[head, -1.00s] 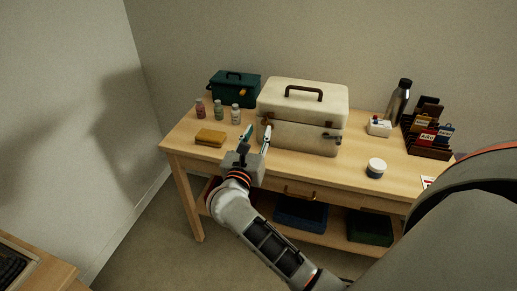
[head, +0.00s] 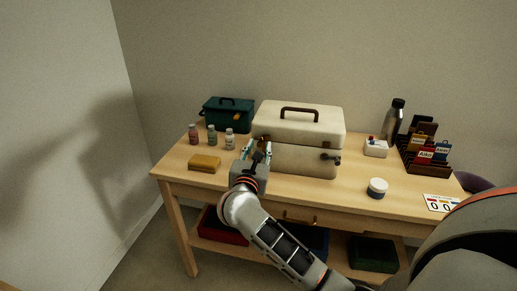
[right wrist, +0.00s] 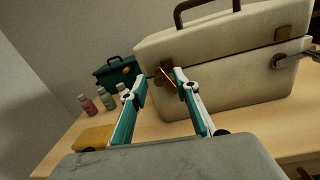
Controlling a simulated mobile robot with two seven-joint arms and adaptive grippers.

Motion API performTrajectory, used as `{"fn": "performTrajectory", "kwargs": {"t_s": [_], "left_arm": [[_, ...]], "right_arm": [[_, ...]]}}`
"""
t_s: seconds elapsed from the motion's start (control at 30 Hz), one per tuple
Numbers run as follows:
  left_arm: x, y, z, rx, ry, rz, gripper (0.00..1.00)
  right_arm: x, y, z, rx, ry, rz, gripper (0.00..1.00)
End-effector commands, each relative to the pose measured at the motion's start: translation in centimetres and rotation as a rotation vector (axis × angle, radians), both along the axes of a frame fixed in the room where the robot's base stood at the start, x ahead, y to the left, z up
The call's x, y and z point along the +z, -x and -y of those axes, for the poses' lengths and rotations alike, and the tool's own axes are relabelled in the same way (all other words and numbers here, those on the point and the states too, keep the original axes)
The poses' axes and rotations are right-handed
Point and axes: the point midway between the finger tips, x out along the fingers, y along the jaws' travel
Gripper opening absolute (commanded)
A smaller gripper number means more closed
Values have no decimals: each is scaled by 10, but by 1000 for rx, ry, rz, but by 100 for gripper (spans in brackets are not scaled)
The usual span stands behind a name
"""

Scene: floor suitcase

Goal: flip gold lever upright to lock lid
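The cream case (head: 300,158) stands on the table with its lid down; it also fills the upper right of the right wrist view (right wrist: 225,88). A gold lever (right wrist: 164,76) on its left front latch slants out from the lid seam, neither flat nor clearly upright. My right gripper (right wrist: 161,80) is open in front of that latch, with the lever between its fingertips; contact cannot be told. In the head view the right gripper (head: 258,150) hides most of this latch. A silver lever (right wrist: 297,58) on the right latch sticks out sideways. My left gripper is out of view.
A yellow sponge (head: 204,163), several small bottles (head: 212,135) and a green box (head: 228,114) are to the left. A white jar (head: 377,188), a small white box (head: 375,148), a steel bottle (head: 393,122) and a card rack (head: 427,158) are to the right.

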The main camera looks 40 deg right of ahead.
Motion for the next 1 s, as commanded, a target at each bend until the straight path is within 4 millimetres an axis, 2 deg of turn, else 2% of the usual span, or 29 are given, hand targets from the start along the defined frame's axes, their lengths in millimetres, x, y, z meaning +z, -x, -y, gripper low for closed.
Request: {"fn": "performTrajectory", "kwargs": {"t_s": [0.27, 0.3, 0.4, 0.43, 0.6, 0.77, 0.87, 1.0], "left_arm": [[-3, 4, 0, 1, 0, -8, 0], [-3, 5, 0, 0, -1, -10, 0], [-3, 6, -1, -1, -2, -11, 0], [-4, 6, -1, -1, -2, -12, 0], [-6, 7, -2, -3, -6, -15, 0], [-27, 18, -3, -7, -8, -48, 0], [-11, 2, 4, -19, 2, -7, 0], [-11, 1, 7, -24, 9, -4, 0]], "right_arm": [[0, -2, 2, 0, 0, 0, 30], [0, -2, 2, 0, 0, 0, 28], [0, -2, 2, 0, 0, 0, 2], [0, -2, 2, 0, 0, 0, 0], [-1, -2, 2, 0, -4, 3, 0], [-9, 2, 4, 0, -80, 80, 0], [-11, 5, 8, -1, -153, 160, 0], [-7, 8, 11, -1, -229, 253, 0]]}}
